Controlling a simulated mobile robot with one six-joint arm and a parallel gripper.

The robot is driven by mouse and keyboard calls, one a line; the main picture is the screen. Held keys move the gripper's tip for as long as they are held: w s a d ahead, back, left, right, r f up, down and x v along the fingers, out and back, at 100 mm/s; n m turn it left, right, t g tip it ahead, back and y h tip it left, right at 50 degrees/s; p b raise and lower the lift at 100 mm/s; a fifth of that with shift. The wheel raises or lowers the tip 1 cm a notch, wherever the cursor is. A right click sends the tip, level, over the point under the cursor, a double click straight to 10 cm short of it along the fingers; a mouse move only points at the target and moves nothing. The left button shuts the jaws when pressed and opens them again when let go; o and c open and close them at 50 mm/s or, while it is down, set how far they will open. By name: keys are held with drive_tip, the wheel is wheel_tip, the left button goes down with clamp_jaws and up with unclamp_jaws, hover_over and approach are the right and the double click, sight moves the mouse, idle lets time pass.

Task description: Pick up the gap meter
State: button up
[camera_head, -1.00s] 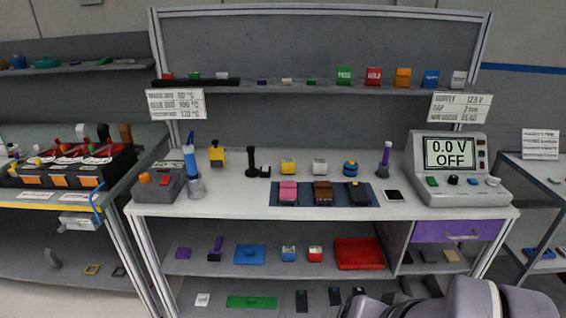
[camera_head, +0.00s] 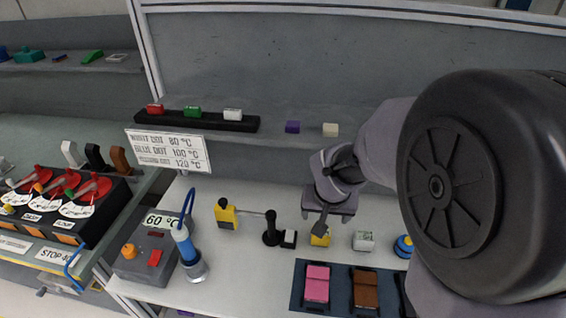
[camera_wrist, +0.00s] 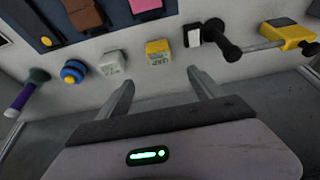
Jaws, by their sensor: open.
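A small yellow block (camera_head: 319,240) stands on the white worktop. In the wrist view the yellow block (camera_wrist: 158,52) carries lettering that I cannot read surely; it may be the gap meter. My gripper (camera_head: 322,222) is above the worktop, and its finger partly covers the block in the head view. In the wrist view my gripper (camera_wrist: 163,84) has its fingers apart and empty, with the yellow block beyond and between them, not touched. A white block (camera_wrist: 113,62) stands beside it, also seen in the head view (camera_head: 363,240).
A black stand (camera_head: 271,236) with a white piece and a yellow tool (camera_head: 227,214) stand left of the block. Pink (camera_head: 317,284) and brown (camera_head: 366,288) pieces lie on a dark blue mat. A blue round item (camera_head: 403,246) is on the right. A shelf (camera_head: 350,143) runs behind.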

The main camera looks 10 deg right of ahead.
drive_tip(key=b+x, duration=0.5)
drive_tip(key=x, duration=0.9)
drive_tip(key=shift+f, duration=0.4)
drive_tip(key=shift+r, duration=0.15)
